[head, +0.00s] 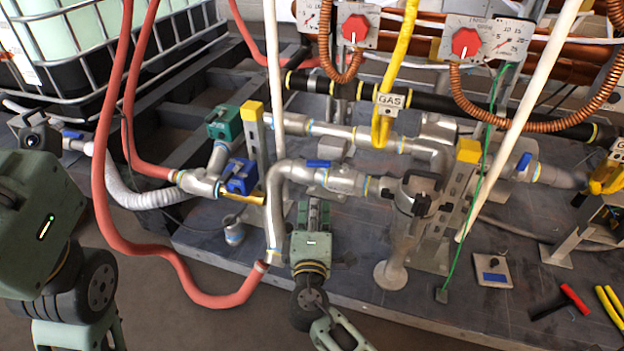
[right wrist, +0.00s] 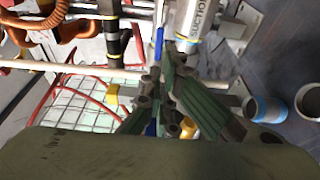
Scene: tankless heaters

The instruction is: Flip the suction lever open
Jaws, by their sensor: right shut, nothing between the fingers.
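A blue lever (head: 318,163) sits on top of a silver pipe (head: 345,181) in the middle of the head view and lies roughly along it. In the right wrist view a blue lever (right wrist: 159,42) shows beside a pipe lettered "SUCTION" (right wrist: 195,22). My right gripper (head: 314,207) is below the lever in the head view, pointing up toward the pipe. In the right wrist view its fingers (right wrist: 160,80) are together and empty, close to the lever; contact cannot be told.
A red hose (head: 170,252) loops left of my right arm. A blue-and-green valve group (head: 240,175) stands left of the pipe. A strainer-like silver fitting (head: 418,195) is to the right. Another blue lever (head: 523,161) is farther right. Tools (head: 572,298) lie at the lower right.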

